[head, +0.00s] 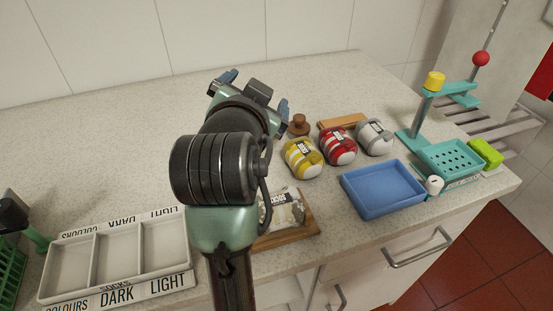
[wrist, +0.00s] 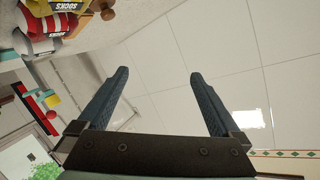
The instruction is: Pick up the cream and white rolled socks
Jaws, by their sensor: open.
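The cream and white rolled socks (head: 285,212), with a "SOCKS" label, lie on a wooden board (head: 305,222) near the counter's front. My arm hides their left part in the head view. My gripper (head: 256,88) is raised above the counter, beyond and up-left of these socks in the picture. In the wrist view my gripper (wrist: 160,75) has its two fingers wide apart with nothing between them, facing the wall. The cream socks cannot be made out in the wrist view.
Yellow (head: 303,160), red (head: 338,147) and grey (head: 374,138) striped sock rolls stand behind the board. A blue tray (head: 383,206) and teal basket (head: 480,170) are at right. A white three-part tray (head: 48,280) is at front left. The back left counter is clear.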

